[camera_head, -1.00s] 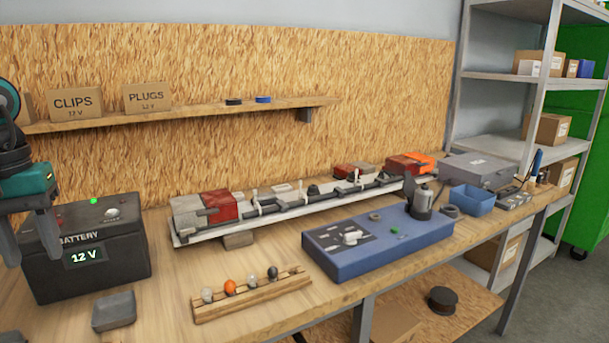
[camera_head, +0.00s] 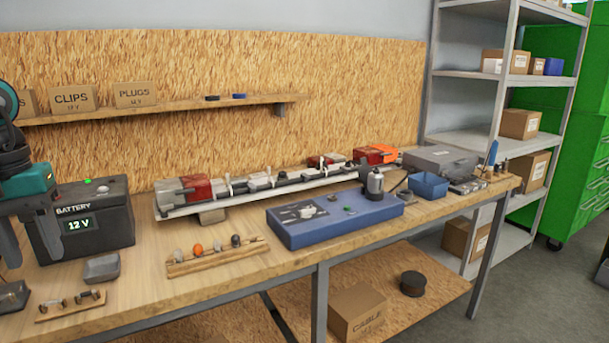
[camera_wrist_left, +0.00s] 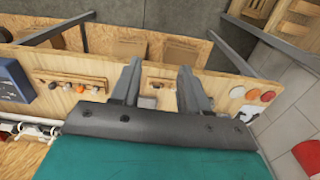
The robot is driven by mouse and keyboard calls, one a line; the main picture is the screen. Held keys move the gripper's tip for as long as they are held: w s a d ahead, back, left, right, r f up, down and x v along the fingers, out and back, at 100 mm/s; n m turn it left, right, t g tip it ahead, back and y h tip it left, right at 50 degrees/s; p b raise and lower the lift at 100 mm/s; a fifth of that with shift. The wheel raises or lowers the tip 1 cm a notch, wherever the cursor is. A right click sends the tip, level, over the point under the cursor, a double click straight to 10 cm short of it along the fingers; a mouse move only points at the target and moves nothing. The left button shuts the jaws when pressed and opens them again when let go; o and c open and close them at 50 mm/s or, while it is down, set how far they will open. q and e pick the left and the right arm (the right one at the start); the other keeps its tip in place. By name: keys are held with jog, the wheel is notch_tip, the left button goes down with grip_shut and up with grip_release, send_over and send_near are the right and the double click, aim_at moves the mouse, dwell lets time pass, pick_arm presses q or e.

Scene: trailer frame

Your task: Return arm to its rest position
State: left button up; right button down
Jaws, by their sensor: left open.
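My left arm comes in at the left edge of the head view, with a teal wrist and dark grey fingers. My left gripper (camera_head: 33,256) is open and empty, in front of the black 12 V battery (camera_head: 105,218) in the picture. Whether it touches the battery cannot be told. In the left wrist view the open gripper (camera_wrist_left: 160,72) has its two fingers apart with nothing between them, above the bench. My right gripper is not in view.
The wooden bench (camera_head: 240,284) holds a blue control box (camera_head: 325,222), a light bar with red lamps (camera_head: 192,188), a bulb rack (camera_head: 215,259) and a grey tray (camera_head: 102,267). A metal shelf (camera_head: 468,140) and green cabinet (camera_head: 592,170) stand right. Floor shows at lower right.

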pick_arm(q)
jog(key=s+d+f+m+t+h, duration=0.25)
jog(key=f+m+t, duration=0.45)
jog(key=f+m, duration=0.75)
jog(key=s+d+f+m+t+h, duration=0.1)
jog(key=s+f+m+t+h, duration=0.45)
jog(key=f+m, duration=0.9)
jog(key=s+d+f+n+g+y, duration=0.1)
jog(key=s+d+f+n+y, duration=0.1)
jog(key=d+f+n, duration=0.3)
jog(key=s+d+f+n+y, duration=0.2)
jog(key=d+f+n+y, duration=0.2)
jog(key=d+n, duration=0.7)
jog(key=f+n, duration=0.1)
jog(key=n, duration=0.4)
jog(key=shift+s+g, duration=0.35)
